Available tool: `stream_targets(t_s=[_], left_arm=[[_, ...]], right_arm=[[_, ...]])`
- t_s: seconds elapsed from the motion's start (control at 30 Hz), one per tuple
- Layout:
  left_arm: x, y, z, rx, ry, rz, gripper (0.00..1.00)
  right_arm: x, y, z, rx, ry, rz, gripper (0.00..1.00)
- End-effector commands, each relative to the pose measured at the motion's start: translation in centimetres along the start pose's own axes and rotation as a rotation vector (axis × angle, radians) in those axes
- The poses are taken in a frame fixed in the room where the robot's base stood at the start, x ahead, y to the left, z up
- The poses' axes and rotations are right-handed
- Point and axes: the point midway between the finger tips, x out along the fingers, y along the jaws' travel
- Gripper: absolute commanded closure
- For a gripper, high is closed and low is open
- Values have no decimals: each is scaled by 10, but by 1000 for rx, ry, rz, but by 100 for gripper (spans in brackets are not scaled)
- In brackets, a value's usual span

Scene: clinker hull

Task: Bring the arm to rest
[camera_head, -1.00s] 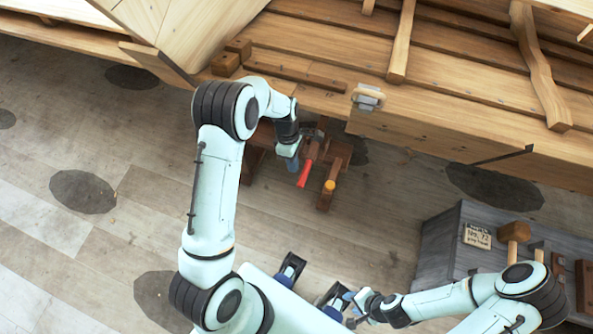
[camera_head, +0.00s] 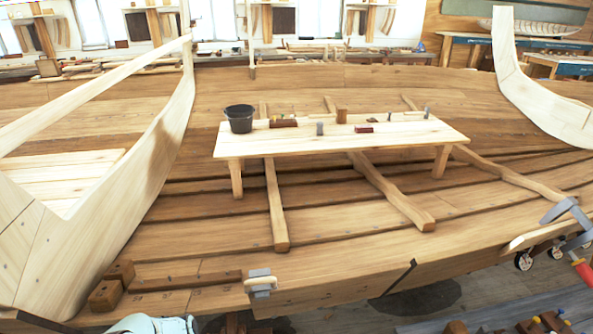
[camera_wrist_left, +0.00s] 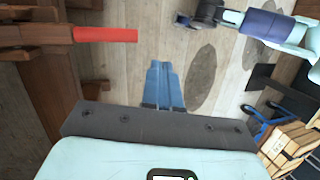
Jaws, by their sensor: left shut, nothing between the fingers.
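My left gripper (camera_wrist_left: 164,88) shows in the left wrist view. Its two blue fingers are together with nothing between them, above the plank floor (camera_wrist_left: 140,70). In the head view only a pale piece of my arm (camera_head: 152,324) shows at the bottom edge, and neither gripper is in that picture.
A red handle (camera_wrist_left: 105,34) and brown wooden parts lie left of the left fingers, apart from them. The planked hull (camera_head: 330,262) fills the head view, with a bench (camera_head: 400,135) bearing a dark bucket (camera_head: 239,119). A red-handled clamp (camera_head: 583,271) is at right.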

Motion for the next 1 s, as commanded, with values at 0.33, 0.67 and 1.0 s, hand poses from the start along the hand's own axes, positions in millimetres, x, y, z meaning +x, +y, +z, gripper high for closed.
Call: stream_targets(t_s=[0.33, 0.67, 1.0], left_arm=[[145, -113, 29, 870, -13, 43, 100], [169, -190, 62, 1376, -7, 139, 100], [170, -192, 64, 1402, -2, 147, 100]], right_arm=[[-29, -12, -5, -5, 13, -4, 57], [-41, -18, -9, -7, 19, -7, 57], [-41, -18, -8, -7, 19, -7, 57]])
